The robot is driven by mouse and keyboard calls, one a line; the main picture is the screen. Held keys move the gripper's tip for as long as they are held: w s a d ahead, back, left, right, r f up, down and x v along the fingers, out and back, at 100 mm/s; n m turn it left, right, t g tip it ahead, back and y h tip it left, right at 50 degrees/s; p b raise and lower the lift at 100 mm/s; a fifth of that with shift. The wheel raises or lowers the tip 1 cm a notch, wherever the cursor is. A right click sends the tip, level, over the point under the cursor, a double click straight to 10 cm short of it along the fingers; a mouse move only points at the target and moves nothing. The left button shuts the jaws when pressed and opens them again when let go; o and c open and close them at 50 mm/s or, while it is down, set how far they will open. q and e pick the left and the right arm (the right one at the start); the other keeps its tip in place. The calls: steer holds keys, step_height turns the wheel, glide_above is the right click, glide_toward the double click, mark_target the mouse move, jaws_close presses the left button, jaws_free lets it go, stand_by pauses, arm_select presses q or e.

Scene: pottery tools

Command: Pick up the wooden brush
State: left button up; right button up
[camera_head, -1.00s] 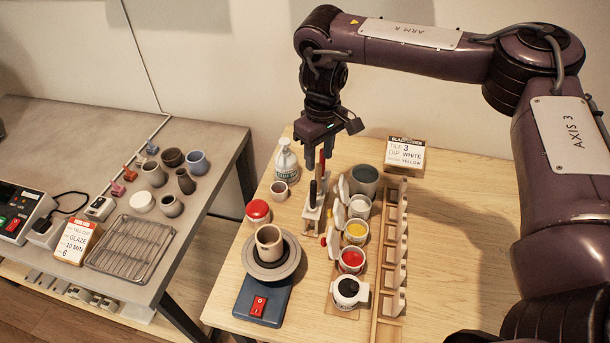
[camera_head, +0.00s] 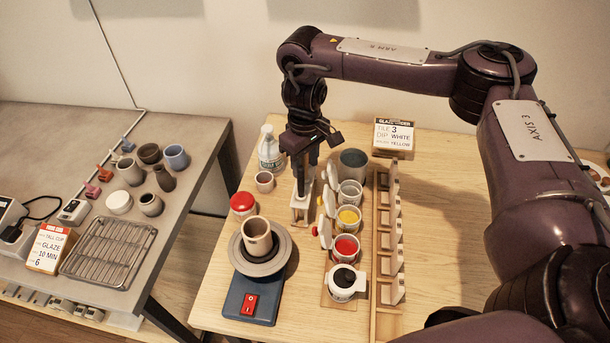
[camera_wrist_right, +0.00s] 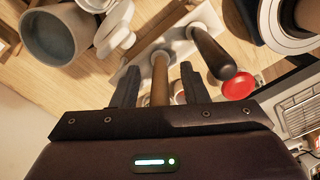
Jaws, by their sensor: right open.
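The wooden brush (camera_wrist_right: 160,76) shows in the right wrist view as a brown handle standing in a pale holder (camera_wrist_right: 150,52). My right gripper (camera_wrist_right: 157,84) is open, with one finger on each side of the handle; I see gaps on both sides. A black-handled tool (camera_wrist_right: 211,52) stands beside it in the same holder. In the head view my right gripper (camera_head: 306,164) hangs over the holder (camera_head: 299,213) and hides most of the brush. The black handle (camera_head: 301,184) shows just in front. My left gripper is not in view.
Glaze pots with tilted lids, such as the yellow one (camera_head: 348,219), stand close right of the holder. A pottery wheel (camera_head: 262,262) with a cup (camera_head: 257,236) is in front left. A white bottle (camera_head: 270,150) stands behind left. A wooden rack (camera_head: 383,255) is further right.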

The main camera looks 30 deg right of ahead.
steer(key=shift+w+f, duration=0.15)
steer(key=shift+f, duration=0.65)
steer(key=shift+c, duration=0.4)
steer(key=shift+r, duration=0.1)
steer(key=shift+c, duration=1.4)
jaws_close()
step_height(320, 180, up, 20)
steer(key=p, duration=0.2)
